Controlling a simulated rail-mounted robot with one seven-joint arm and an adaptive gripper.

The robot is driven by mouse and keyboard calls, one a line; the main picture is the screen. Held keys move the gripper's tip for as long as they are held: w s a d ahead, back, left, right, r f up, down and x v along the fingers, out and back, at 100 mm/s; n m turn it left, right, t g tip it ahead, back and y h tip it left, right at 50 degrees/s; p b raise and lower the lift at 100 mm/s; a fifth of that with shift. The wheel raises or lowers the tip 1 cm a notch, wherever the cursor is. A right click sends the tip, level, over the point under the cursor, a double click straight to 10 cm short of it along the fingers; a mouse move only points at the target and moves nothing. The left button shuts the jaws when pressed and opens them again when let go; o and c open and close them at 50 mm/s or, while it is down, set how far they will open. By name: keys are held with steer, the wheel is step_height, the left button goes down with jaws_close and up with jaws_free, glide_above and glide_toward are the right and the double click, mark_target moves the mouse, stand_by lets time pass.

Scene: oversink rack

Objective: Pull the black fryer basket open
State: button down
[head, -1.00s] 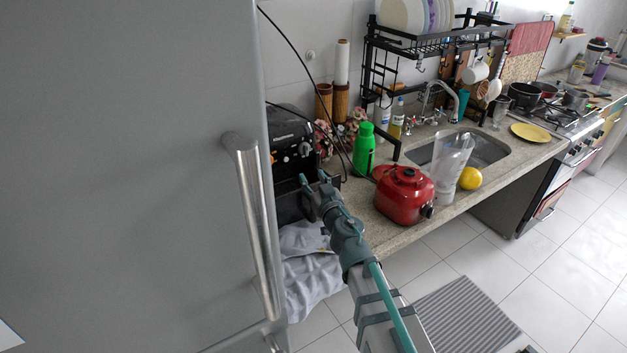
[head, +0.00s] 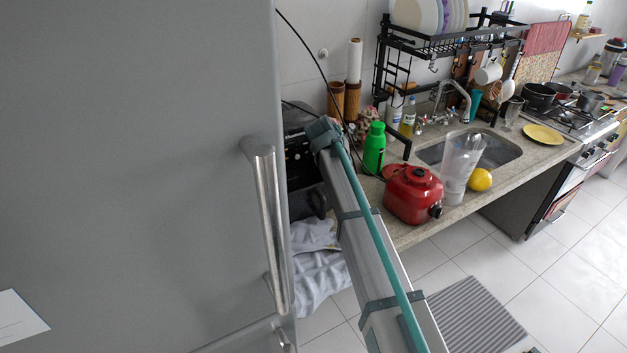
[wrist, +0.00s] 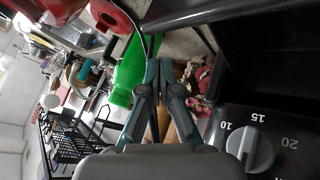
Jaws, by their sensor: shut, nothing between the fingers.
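The black fryer (head: 300,152) stands at the left end of the counter beside the grey door, partly hidden by my arm. In the wrist view its dial panel (wrist: 262,145) with a grey knob is at the lower right. A dark, smooth part, likely the black fryer basket (wrist: 285,65), fills the upper right; I cannot tell how far out it sits. My gripper (wrist: 166,64) is shut and empty, with its fingertips left of the dark part and apart from it in the picture. My arm hides it in the head view.
A large grey door with a long handle (head: 265,220) stands close at left. A green bottle (head: 374,148), red appliance (head: 412,194) and clear pitcher (head: 461,165) are on the counter right of my arm. A cloth (head: 315,270) hangs below the fryer.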

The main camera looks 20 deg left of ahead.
steer(key=s+a+r+n+g, duration=0.1)
steer(key=s+a+n+g, duration=0.1)
steer(key=a+g, duration=0.25)
steer(key=n+g, duration=0.4)
steer(key=g, duration=0.1)
glide_toward(323, 187)
steer(key=w+a, duration=0.3)
steer(key=shift+b+x, duration=0.5)
steer(key=shift+x, duration=4.8)
steer(key=s+d, duration=0.2)
steer(key=d, duration=0.1)
steer(key=shift+s, duration=0.3)
steer(key=shift+w+a, duration=0.1)
